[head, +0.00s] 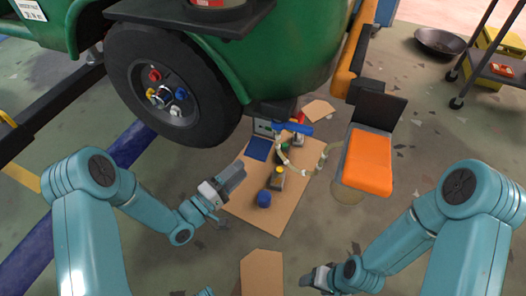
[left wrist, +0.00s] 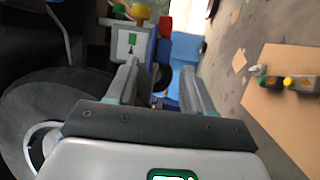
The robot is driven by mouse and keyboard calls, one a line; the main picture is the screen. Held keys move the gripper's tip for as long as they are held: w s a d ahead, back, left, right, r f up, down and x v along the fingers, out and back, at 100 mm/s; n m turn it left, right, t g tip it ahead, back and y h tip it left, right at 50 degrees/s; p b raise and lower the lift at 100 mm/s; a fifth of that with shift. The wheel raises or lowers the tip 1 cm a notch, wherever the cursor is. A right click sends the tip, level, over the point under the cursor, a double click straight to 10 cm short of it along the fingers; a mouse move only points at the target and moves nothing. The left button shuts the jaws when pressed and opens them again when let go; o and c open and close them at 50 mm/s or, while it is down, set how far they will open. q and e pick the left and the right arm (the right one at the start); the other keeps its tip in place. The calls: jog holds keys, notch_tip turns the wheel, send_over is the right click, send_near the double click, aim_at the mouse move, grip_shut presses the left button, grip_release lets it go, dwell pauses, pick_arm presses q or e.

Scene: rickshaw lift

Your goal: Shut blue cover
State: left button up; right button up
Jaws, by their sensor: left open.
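A flat dark blue panel (head: 258,149), which looks like the blue cover, slopes down from the front of a small grey box (head: 264,128) below the green vehicle. My left gripper (head: 235,174) is open and empty, left of and nearer than the panel, apart from it. The left wrist view shows both fingers (left wrist: 158,82) spread. Beyond them is a white-faced box (left wrist: 131,44) with a green square, and a light blue surface (left wrist: 184,62); I cannot tell whether that is the cover. My right gripper (head: 318,277) is low in the head view, apart from everything; its jaw opening is unclear.
A large black wheel (head: 170,82) hangs left of the panel. A cardboard sheet (head: 240,203) on the floor holds several small items, including a blue-topped one (head: 264,199). An orange-seated chair (head: 367,162) stands at right. Another cardboard piece (head: 262,270) lies in front.

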aim_at(254, 157)
pick_arm(q)
jog(key=b+x, duration=0.1)
jog(key=x, duration=0.8)
jog(key=shift+w+d+r+b, duration=0.1)
jog(key=shift+w+d+b, duration=0.1)
jog(key=shift+b, duration=0.2)
grip_shut()
